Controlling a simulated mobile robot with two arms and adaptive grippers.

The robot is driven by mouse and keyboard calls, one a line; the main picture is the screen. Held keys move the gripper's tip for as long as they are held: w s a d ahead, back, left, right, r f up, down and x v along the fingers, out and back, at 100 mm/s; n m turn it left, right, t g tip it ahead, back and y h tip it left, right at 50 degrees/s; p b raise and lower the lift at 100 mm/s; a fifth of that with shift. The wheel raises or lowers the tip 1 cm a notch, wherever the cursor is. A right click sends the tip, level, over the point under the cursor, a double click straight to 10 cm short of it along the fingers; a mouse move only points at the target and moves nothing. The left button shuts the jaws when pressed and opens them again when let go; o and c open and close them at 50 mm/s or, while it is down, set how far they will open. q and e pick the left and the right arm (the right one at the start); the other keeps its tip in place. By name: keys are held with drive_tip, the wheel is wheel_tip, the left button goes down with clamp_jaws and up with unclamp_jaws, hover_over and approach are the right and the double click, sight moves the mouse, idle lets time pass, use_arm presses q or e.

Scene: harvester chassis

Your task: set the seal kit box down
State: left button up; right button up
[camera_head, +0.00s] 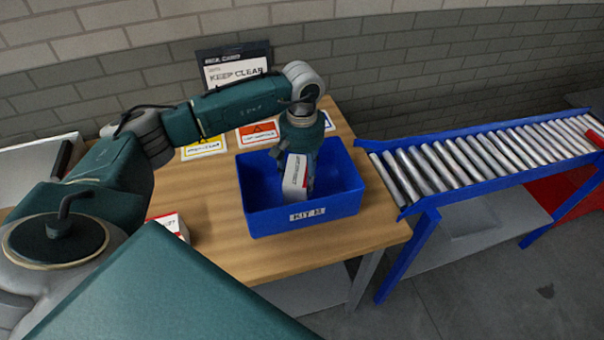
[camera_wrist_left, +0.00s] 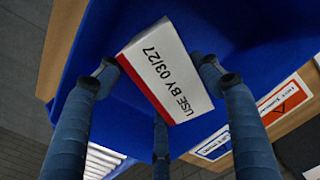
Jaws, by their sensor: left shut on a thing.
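The seal kit box (camera_head: 295,176) is a small white box with a red edge. It is inside the outline of the blue bin labelled KIT (camera_head: 255,222) in the head view. My left gripper (camera_head: 303,185) is shut on it from above. In the left wrist view the box (camera_wrist_left: 165,70) shows "USE BY 03/27" between the fingers of the left gripper (camera_wrist_left: 160,85). The blue bin's inside (camera_wrist_left: 235,30) lies behind it. I cannot tell whether the box touches the bin floor. My right gripper is not in view.
A second white and red box (camera_head: 170,225) lies on the wooden table (camera_head: 225,255), left of the bin. Labels and a KEEP CLEAR sign (camera_head: 236,70) are at the back. A roller conveyor (camera_head: 480,160) stands right of the table.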

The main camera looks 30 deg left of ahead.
use_arm(q)
drive_tip(key=shift+f, duration=0.75)
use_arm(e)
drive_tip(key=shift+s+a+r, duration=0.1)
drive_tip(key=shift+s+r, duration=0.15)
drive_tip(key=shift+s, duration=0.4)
use_arm(q)
drive_tip(key=shift+f, duration=0.2)
drive_tip(key=o, duration=1.3)
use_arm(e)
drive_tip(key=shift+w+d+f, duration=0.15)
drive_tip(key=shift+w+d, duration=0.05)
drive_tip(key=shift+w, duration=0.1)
